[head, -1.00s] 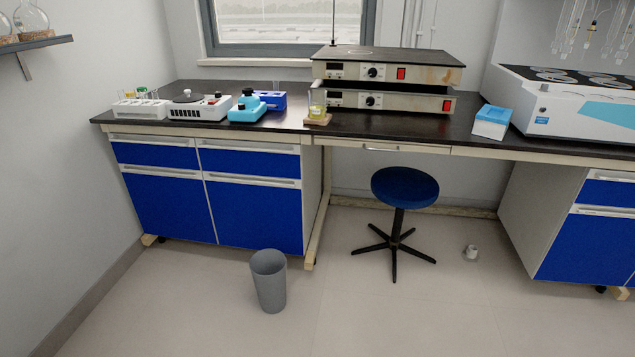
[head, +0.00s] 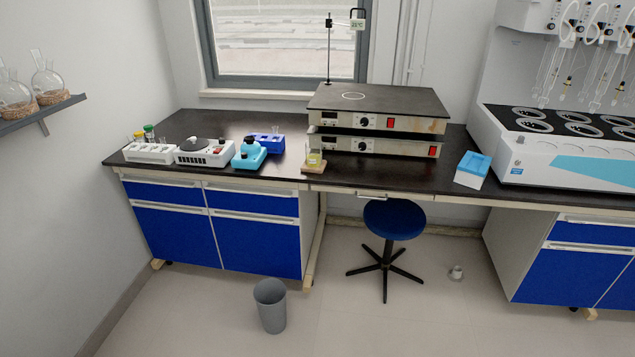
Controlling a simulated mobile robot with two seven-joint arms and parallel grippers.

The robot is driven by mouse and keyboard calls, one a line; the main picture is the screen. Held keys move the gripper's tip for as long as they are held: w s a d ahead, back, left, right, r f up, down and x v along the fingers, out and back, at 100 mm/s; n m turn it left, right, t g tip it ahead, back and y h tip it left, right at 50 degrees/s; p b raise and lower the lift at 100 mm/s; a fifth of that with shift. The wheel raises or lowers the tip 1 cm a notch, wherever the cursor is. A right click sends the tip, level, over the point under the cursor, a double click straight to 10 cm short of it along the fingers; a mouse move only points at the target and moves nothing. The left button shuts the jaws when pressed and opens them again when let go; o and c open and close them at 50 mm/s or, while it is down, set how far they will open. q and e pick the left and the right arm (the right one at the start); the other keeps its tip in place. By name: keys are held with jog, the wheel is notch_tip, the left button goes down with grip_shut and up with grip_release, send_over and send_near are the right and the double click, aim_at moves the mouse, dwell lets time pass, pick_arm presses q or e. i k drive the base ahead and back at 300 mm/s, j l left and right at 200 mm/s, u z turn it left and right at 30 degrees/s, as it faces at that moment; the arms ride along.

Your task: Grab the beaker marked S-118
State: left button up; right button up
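A small glass beaker with yellow liquid (head: 314,160) stands upright on a wooden base (head: 312,169) on the black bench top, at the left front corner of the stacked hot plates. No marking can be read on it, so I cannot tell if it is S-118. A small whitish object (head: 456,272) sits on the floor right of the stool; it is too small to identify. Neither of my grippers is in view.
The bench (head: 225,127) holds white, teal and blue devices at left, stacked hot plates (head: 378,107), a blue-and-white box (head: 473,169) and a distiller (head: 565,150). A stool (head: 393,220) and grey bin (head: 270,305) stand in front. Flasks sit on a wall shelf (head: 42,113).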

aim_at(312, 148)
jog(key=i+l, duration=0.15)
jog(key=i, duration=0.25)
jog(key=i+l+u, duration=0.1)
jog(key=i, duration=0.25)
jog(key=i+l, duration=0.15)
jog(key=i, duration=0.25)
jog(key=u, duration=0.05)
